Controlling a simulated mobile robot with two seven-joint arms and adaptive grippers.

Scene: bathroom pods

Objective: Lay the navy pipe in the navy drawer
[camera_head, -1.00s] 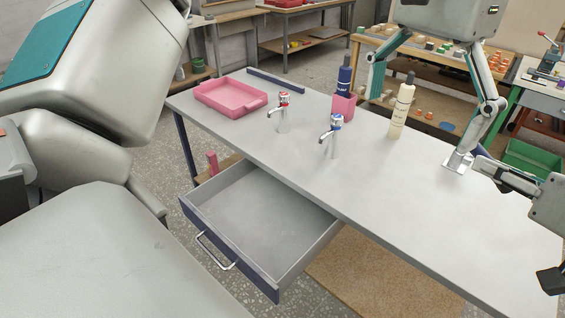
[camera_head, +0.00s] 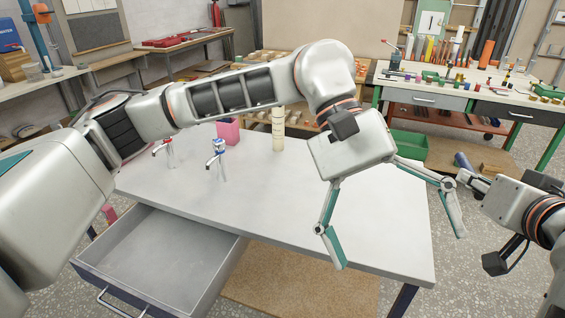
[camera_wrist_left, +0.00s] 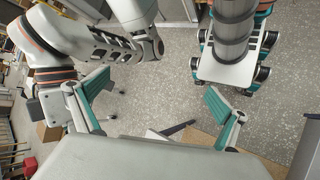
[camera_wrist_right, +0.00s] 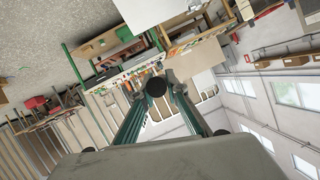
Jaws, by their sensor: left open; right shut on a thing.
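The navy drawer (camera_head: 165,262) under the grey counter is pulled out and empty, at the lower left of the head view. The navy pipe (camera_head: 463,160) shows small at the right, at my right gripper (camera_head: 470,177), beyond the counter's right end. In the right wrist view a dark round end (camera_wrist_right: 155,87) sits between the shut fingers, apparently the pipe seen end-on. My left gripper (camera_head: 400,250) is open and empty above the counter's right end, its fingers spread downward; the left wrist view also shows the spread fingers (camera_wrist_left: 157,82).
The counter (camera_head: 270,195) carries a red-marked tap (camera_head: 168,152), a blue-marked tap (camera_head: 217,160), a pink cup (camera_head: 228,132) and a cream bottle (camera_head: 278,130). My left arm crosses above it and hides part of its back. The counter's front middle is clear.

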